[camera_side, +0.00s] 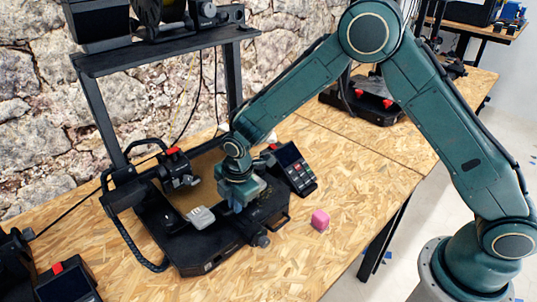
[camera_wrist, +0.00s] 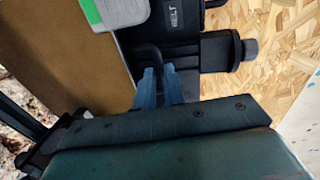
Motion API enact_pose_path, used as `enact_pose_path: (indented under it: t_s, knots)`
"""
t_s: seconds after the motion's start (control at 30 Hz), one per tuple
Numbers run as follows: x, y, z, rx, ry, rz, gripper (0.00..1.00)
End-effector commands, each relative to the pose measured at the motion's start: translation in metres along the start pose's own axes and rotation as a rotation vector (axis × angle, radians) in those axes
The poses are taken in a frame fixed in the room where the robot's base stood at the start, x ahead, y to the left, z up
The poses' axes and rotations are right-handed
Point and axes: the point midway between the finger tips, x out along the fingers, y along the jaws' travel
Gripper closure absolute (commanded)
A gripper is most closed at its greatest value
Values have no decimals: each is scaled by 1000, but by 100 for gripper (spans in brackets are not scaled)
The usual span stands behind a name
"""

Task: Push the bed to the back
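The printer bed is a brown plate (camera_side: 203,178) on the black printer, partly hidden by my arm and the print head in the side view. In the wrist view the bed (camera_wrist: 62,55) fills the left side. A light grey piece (camera_side: 201,217) lies on it; the wrist view shows that piece (camera_wrist: 118,10) with a green strip. My gripper (camera_side: 238,207) points down at the bed's right edge.
A pink cube (camera_side: 320,221) lies on the wooden table right of the printer. The print head (camera_side: 178,169) hangs over the bed's left part. A control screen (camera_side: 292,165) stands behind my gripper. Another printer (camera_side: 370,98) is further back. The table's front right is mostly clear.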

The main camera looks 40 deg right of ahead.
Motion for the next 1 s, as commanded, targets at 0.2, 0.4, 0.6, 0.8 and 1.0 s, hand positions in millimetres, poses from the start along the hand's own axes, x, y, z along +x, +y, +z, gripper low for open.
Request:
enact_pose_path:
  t_s: [0.2, 0.4, 0.6, 0.8, 1.0]
  knots:
    - [0, 0, 0, 0, 0, 0, 100]
    - [2, 8, 0, 0, 0, 0, 100]
    - [6, 30, 0, 0, 0, 2, 100]
    - [9, 52, 1, 0, 0, 2, 100]
    - [13, 72, 0, -1, 1, 2, 100]
